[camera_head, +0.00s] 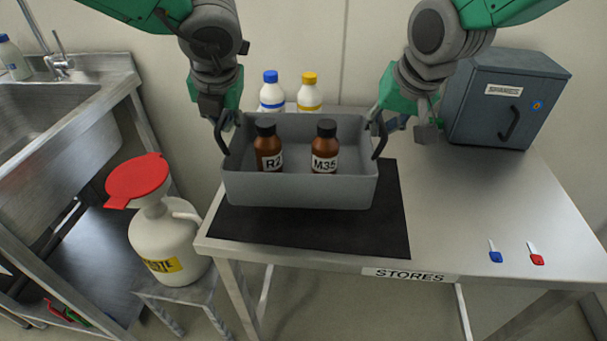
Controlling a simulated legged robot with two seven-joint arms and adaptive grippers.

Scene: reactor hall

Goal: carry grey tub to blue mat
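The grey tub (300,190) is upright over the dark mat (310,228) on the steel table; I cannot tell whether it rests there or hangs just above. Two brown bottles with black caps stand inside it, one marked R2 (268,150) and one marked M35 (325,150). My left gripper (228,135) is at the tub's left end wall and appears shut on it. My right gripper (381,135) is at the right end wall and appears shut on it. The mat in view looks black; I see no blue one.
A blue-capped bottle (271,95) and a yellow-capped bottle (310,95) stand behind the tub. A grey cabinet (505,100) is at the back right. Two keys, blue (495,254) and red (536,257), lie front right. A white waste jug (165,235) and sink (55,130) are left.

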